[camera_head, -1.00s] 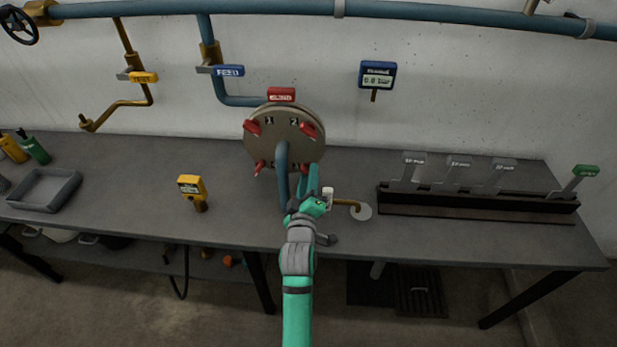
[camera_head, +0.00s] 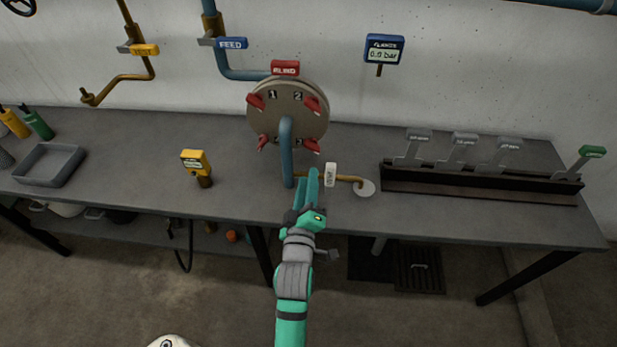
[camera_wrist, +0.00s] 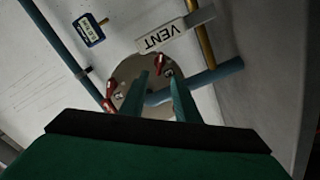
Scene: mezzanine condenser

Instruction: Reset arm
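My gripper (camera_head: 313,178) is at the end of my green arm, over the front of the bench (camera_head: 250,205), just before the blue pipe below the round flange. In the wrist view its two green fingers (camera_wrist: 161,92) stand apart with nothing between them. The round flange (camera_head: 288,120) carries red clamps and a red "BLIND" tag (camera_head: 285,68). A white tag (camera_head: 330,175) on a thin brass pipe is just right of the fingers; the wrist view shows it reads "VENT" (camera_wrist: 172,32). I cannot tell whether the fingers touch anything.
A yellow gauge (camera_head: 195,162) and a grey tray (camera_head: 30,176) stand on the left of the bench. A lever rack (camera_head: 480,186) stands on the right. A blue display (camera_head: 384,50) on the wall reads 0.0 bar. The bench between gauge and tray is clear.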

